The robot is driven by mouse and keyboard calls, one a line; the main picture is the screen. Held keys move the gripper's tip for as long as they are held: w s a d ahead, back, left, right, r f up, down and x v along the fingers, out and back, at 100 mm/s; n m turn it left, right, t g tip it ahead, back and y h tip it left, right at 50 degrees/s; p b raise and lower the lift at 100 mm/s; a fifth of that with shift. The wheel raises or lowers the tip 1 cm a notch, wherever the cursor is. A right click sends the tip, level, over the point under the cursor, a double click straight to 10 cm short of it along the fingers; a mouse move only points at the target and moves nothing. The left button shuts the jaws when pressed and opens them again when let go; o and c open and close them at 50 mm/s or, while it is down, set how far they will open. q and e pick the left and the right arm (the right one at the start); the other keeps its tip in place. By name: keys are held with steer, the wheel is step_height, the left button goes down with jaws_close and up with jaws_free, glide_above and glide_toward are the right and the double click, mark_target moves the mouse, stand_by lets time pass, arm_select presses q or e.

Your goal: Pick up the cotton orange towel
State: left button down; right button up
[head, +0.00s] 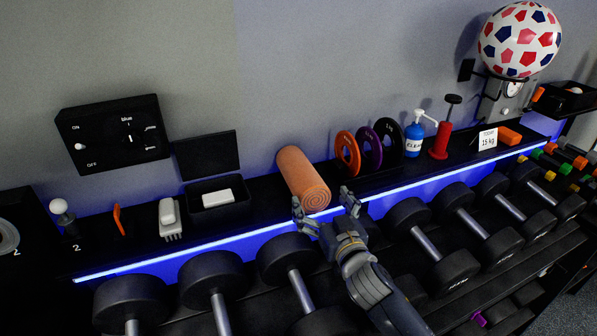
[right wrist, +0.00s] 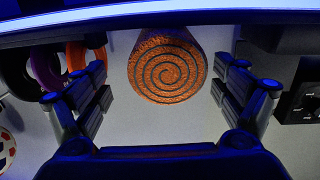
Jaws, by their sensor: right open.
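The orange towel (head: 302,176) is rolled up and lies on the black shelf, its spiral end towards me. In the right wrist view its spiral end (right wrist: 167,66) shows between the two fingers. My right gripper (head: 323,201) is open, just in front of the towel's near end, with one finger on each side of it. In the right wrist view my right gripper (right wrist: 157,85) looks empty, and I cannot tell whether a finger touches the towel. My left gripper is not in view.
Orange, purple and black rings (head: 368,146) stand right of the towel, then a blue spray bottle (head: 413,138) and a red pump (head: 440,138). Left are a black box (head: 218,207) and a brush (head: 169,218). Dumbbells (head: 290,262) fill the rack below the blue-lit shelf edge.

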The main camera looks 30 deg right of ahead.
mark_target(301, 177)
steer(key=shift+w+d+r, duration=0.1)
steer(key=shift+w+r, duration=0.1)
steer(key=shift+w, duration=0.85)
steer(key=shift+w+p, duration=0.3)
steer(key=shift+p, duration=0.05)
steer(key=w+p, duration=0.1)
steer(key=w, duration=0.3)
steer(key=shift+p, duration=0.4)
steer(key=shift+w, duration=0.4)
steer(key=shift+w+f, duration=0.15)
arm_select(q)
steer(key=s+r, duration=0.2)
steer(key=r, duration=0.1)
arm_select(e)
steer(key=c, duration=1)
